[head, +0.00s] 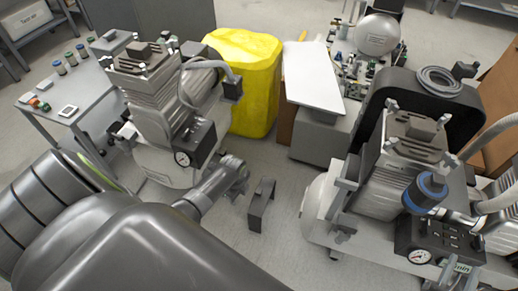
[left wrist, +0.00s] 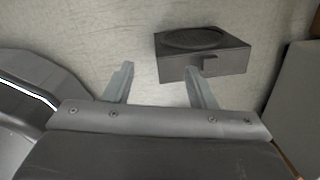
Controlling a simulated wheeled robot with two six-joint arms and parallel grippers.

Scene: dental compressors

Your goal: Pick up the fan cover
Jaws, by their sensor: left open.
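The fan cover (left wrist: 220,64) is a dark, box-shaped part with a round grille on its top face and a small tab on its near side. In the left wrist view it is on the pale floor, just beyond my left gripper (left wrist: 162,82). The two fingers are apart with nothing between them; the right fingertip overlaps the cover's near side in the picture, and I cannot tell if they touch. In the head view a small dark part (head: 262,205), apparently the cover, stands on the floor right of my left arm's end. My right gripper is not in view.
A compressor (head: 150,95) stands left and another (head: 400,165) right, with a floor gap between them. Behind are a yellow bin (head: 250,75) and a white panel (head: 312,75). A grey table (head: 85,95) with small items is at left. A pale block (left wrist: 300,110) borders the wrist view's right.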

